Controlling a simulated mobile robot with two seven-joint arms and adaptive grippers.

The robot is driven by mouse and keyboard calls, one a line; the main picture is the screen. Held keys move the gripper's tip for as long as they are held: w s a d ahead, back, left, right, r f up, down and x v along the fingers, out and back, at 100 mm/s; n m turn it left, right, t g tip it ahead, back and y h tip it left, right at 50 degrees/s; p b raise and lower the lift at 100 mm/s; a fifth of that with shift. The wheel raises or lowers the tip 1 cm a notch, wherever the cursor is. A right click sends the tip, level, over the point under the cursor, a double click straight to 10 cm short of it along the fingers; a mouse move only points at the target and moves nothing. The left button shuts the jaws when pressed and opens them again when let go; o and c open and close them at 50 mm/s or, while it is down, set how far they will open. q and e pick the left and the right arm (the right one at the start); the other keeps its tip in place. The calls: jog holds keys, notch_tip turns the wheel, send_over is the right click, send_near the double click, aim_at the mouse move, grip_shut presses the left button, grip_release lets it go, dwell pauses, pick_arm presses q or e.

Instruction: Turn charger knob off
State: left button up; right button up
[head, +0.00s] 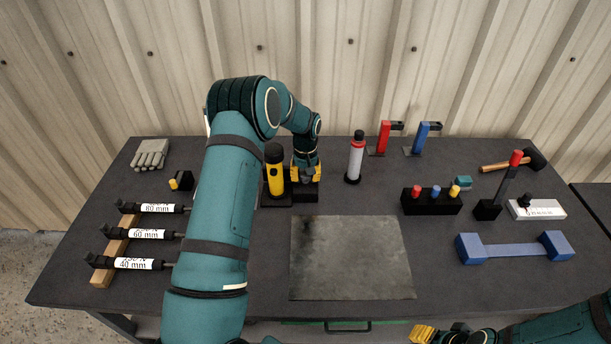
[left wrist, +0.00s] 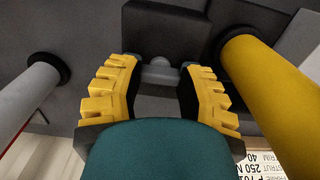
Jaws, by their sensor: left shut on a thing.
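A black charger box (head: 305,194) stands at the back middle of the table, and its dark body shows in the left wrist view (left wrist: 160,32). A small grey knob (left wrist: 160,70) projects from it between my left fingers. My left gripper (head: 306,174) is over the box, pointing down, with its yellow fingers (left wrist: 160,88) shut on the knob. The knob is hidden in the head view, and its turned position cannot be read. My right gripper (head: 425,333) is at the bottom edge of the head view, away from the charger; its jaws are not clear.
A yellow cylinder with a black top (head: 275,172) stands close left of the gripper. A grey-and-red cylinder (head: 355,158) stands to its right. A bare metal plate (head: 350,258) lies in front. Labelled black tools (head: 145,234) lie left; a block with coloured knobs (head: 431,202) stands right.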

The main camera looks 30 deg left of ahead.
pick_arm(q)
jog(key=shift+n, duration=0.3)
jog(key=n+b, duration=0.1)
jog(key=n, duration=0.6)
jog(key=shift+b, duration=0.35)
jog(key=n, duration=0.5)
jog(key=n+p, duration=0.1)
jog(key=n, duration=0.4)
jog(key=shift+n, duration=0.3)
jog(key=o, duration=1.2)
jog(key=shift+r, duration=0.1)
